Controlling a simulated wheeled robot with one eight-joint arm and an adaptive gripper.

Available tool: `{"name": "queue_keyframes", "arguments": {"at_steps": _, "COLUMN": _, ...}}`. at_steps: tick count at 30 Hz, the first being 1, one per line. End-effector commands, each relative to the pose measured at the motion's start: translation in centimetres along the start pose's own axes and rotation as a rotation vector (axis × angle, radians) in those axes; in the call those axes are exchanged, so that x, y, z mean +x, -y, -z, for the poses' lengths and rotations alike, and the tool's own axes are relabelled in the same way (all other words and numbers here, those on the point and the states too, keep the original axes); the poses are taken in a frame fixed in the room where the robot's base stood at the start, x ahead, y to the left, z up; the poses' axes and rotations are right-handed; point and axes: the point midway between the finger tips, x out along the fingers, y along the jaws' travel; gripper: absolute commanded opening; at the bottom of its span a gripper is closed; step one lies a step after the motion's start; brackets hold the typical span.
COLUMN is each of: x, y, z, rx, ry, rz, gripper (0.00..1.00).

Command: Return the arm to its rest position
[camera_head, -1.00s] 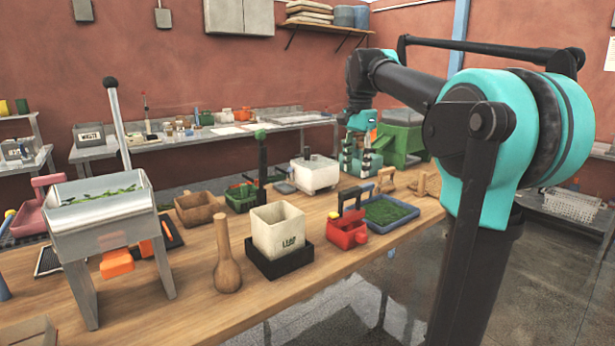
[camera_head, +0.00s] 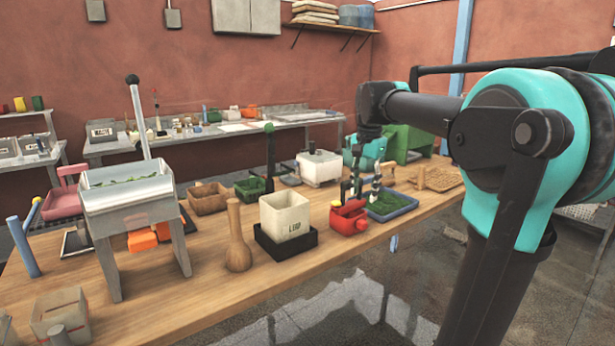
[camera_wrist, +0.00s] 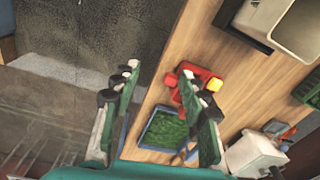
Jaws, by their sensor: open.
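My gripper (camera_wrist: 160,88) is open and empty in the wrist view, its two fingers spread wide above the bench's edge. Below and between the fingers lie a red device (camera_wrist: 192,88) with a yellow knob and a blue tray of green leaf (camera_wrist: 163,127). In the head view my gripper (camera_head: 360,190) hangs by the red device (camera_head: 348,217) and the blue tray (camera_head: 390,205). My arm reaches in from the right, and the fingers look small and partly merge with the things behind them.
A white LEAD bin (camera_head: 285,218) in a black base, a wooden pestle-like tool (camera_head: 237,240) and a metal hopper (camera_head: 128,198) with a tall lever stand on the wooden bench (camera_head: 205,290). A white box machine (camera_head: 320,168) stands farther back. Open floor (camera_head: 370,295) lies in front.

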Motion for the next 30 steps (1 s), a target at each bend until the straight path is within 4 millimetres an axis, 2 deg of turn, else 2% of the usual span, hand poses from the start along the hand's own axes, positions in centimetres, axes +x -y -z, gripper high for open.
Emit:
{"name": "queue_keyframes", "arguments": {"at_steps": 5, "x": 4.5, "y": -1.9, "z": -1.0, "rx": -0.107, "ry": -0.031, "rz": 0.030, "gripper": 0.43}}
{"name": "queue_keyframes", "arguments": {"at_steps": 8, "x": 8.1, "y": -3.5, "z": -2.1, "rx": -0.194, "ry": -0.058, "rz": 0.051, "gripper": 0.43}}
{"name": "queue_keyframes", "arguments": {"at_steps": 15, "x": 18.8, "y": -10.1, "z": -6.9, "rx": -0.474, "ry": -0.162, "rz": 0.100, "gripper": 0.43}}
{"name": "queue_keyframes", "arguments": {"at_steps": 19, "x": 23.5, "y": -13.8, "z": -10.0, "rx": -0.611, "ry": -0.220, "rz": 0.112, "gripper": 0.43}}
{"name": "queue_keyframes", "arguments": {"at_steps": 21, "x": 25.3, "y": -15.5, "z": -11.4, "rx": -0.669, "ry": -0.246, "rz": 0.115, "gripper": 0.43}}
{"name": "queue_keyframes", "arguments": {"at_steps": 24, "x": 27.1, "y": -17.1, "z": -12.8, "rx": -0.727, "ry": -0.273, "rz": 0.116, "gripper": 0.43}}
{"name": "queue_keyframes", "arguments": {"at_steps": 30, "x": 28.1, "y": -18.2, "z": -13.8, "rx": -0.769, "ry": -0.291, "rz": 0.116, "gripper": 0.43}}
